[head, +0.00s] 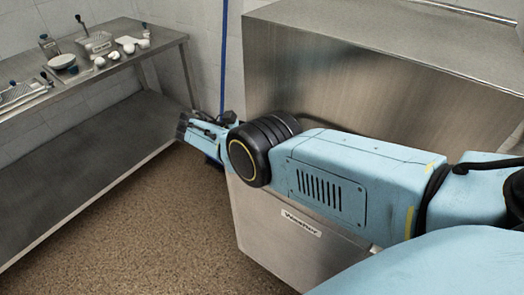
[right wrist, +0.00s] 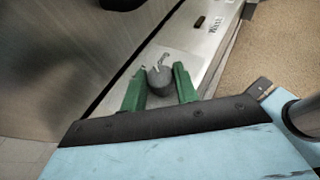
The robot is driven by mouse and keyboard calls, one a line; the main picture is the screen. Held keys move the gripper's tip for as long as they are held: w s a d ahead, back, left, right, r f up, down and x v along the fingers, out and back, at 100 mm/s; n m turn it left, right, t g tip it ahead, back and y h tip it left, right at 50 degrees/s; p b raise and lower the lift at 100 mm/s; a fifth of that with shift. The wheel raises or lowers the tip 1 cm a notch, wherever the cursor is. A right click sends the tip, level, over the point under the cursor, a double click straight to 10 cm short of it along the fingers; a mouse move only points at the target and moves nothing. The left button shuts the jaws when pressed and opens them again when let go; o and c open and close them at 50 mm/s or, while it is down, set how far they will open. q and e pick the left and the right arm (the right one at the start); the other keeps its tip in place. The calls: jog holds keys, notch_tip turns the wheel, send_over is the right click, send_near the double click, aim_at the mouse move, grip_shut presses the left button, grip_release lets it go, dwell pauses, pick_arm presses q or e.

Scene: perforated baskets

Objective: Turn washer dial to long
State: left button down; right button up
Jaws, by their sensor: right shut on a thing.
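The washer (head: 295,243) is a steel cabinet with a "Washer" label on its lower front, seen in the head view. In the right wrist view its control strip carries a grey round dial (right wrist: 158,79) with a marked scale beside it. My right gripper (right wrist: 160,80) has its two green fingers on either side of the dial, shut on it. In the head view my right arm reaches across the washer and the right gripper (head: 192,128) is at its far left side; the dial is hidden there. I cannot read the dial's setting. My left gripper is not in view.
A steel table (head: 150,45) stands at the left with dishes, bottles and trays on it, and a lower shelf. The brown floor (head: 140,220) between table and washer is clear. A blue pole (head: 223,60) stands behind my right gripper.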

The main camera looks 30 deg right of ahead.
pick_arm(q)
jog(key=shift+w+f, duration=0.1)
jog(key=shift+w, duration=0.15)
pick_arm(e)
jog(key=shift+d+f, duration=0.1)
jog(key=o, duration=1)
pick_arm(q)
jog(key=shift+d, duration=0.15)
